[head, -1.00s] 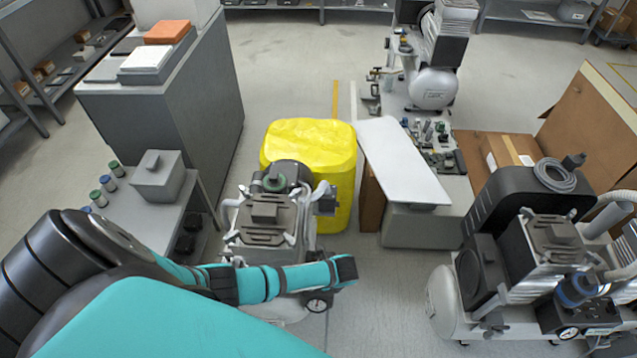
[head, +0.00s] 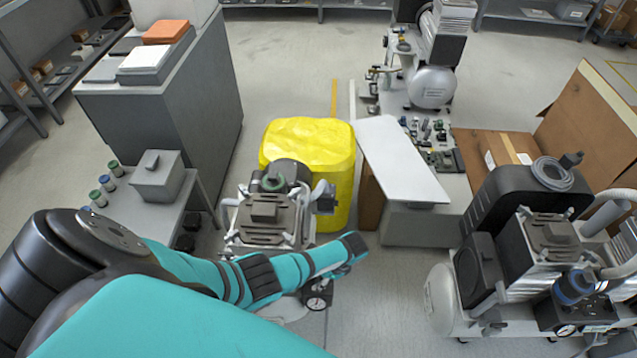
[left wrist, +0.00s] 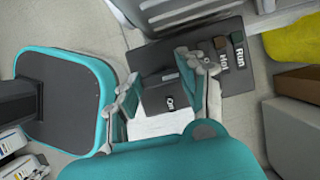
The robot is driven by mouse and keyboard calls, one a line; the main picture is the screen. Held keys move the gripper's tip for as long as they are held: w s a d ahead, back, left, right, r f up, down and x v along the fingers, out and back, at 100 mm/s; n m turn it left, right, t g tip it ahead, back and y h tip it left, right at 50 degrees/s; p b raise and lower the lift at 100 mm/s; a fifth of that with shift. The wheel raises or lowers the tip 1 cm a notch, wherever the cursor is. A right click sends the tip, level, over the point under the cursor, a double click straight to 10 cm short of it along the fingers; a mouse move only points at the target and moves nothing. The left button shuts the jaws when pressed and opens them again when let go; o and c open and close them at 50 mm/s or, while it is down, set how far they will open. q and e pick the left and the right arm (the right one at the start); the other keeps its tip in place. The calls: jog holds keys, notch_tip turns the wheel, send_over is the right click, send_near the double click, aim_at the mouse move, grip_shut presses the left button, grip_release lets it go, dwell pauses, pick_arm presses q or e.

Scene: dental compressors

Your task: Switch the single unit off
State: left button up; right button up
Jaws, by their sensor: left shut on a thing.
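The exact finger contact is hard to see. The dark panel (left wrist: 238,76) behind carries a brown and a green square, the green one marked "Run". My right gripper is not in view.
A yellow covered bin (head: 330,150) stands just behind the compressor. A grey bench with a box (head: 158,175) is at left. Another, larger compressor (head: 540,240) stands at right. Open floor (head: 385,300) lies between the two machines.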

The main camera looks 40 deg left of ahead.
pick_arm(q)
jog(key=shift+n, duration=0.3)
jog(key=o, duration=1.2)
jog(key=shift+c, duration=0.2)
jog(key=v, duration=1.2)
jog(key=shift+w+a, duration=0.1)
jog(key=shift+a, duration=0.05)
